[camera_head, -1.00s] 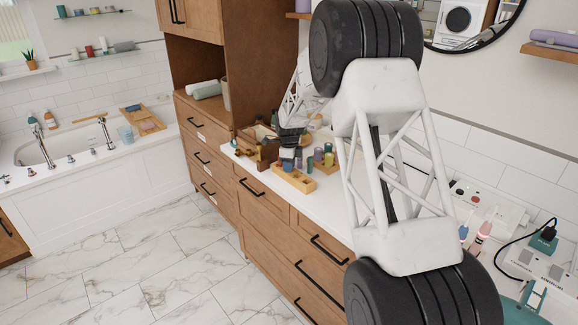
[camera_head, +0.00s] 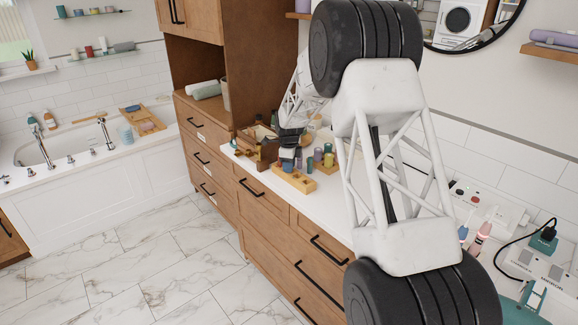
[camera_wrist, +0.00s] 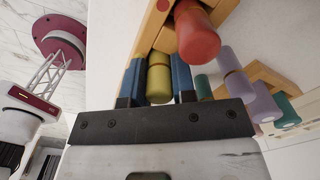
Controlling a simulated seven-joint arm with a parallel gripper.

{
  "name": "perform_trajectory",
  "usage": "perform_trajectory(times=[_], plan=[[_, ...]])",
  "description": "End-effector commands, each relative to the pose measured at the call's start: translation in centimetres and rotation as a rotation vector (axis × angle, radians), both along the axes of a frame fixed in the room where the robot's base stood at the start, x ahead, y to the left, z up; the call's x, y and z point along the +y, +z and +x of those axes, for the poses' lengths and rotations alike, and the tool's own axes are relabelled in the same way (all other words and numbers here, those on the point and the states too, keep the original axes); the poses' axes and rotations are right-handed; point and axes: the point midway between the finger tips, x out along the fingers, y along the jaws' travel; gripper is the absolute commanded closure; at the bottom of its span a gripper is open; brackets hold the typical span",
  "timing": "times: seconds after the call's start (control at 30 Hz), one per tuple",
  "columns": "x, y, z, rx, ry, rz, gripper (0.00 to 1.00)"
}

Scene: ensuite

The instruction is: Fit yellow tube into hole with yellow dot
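In the wrist view the yellow tube (camera_wrist: 159,80) sits between the two blue-padded fingers of my gripper (camera_wrist: 157,82), which is shut on it. A wooden block (camera_wrist: 150,30) lies just beyond the fingertips, with a red dot near the top of the view. A red tube (camera_wrist: 197,32) stands beside it. In the head view my gripper (camera_head: 289,158) is low over the wooden block (camera_head: 296,180) on the white counter. The yellow-dotted hole cannot be made out, and I cannot tell whether the tube's far end touches the block.
Lavender tubes (camera_wrist: 243,92) and a teal tube (camera_wrist: 287,108) stand close to the right of the fingers. A wooden box (camera_head: 262,154) is just left of my gripper. The counter (camera_head: 322,207) in front of the block is clear. A wall with a mirror stands behind.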

Motion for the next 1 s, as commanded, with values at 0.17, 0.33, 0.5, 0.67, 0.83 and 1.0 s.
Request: perform_trajectory(times=[0.17, 0.33, 0.5, 0.67, 0.83, 1.0], plan=[[0.1, 0.5, -0.6, 0.018, 0.001, -0.004, 0.52], [0.0, 3.6, -0.3, 0.01, 0.001, -0.003, 0.52], [0.0, 6.7, -0.2, 0.006, 0.001, -0.002, 0.52], [0.0, 9.2, -0.2, 0.005, 0.001, -0.001, 0.52], [0.0, 11.3, -0.1, 0.004, 0.001, -0.001, 0.52], [0.0, 12.1, -0.1, 0.004, 0.001, -0.001, 0.52]])
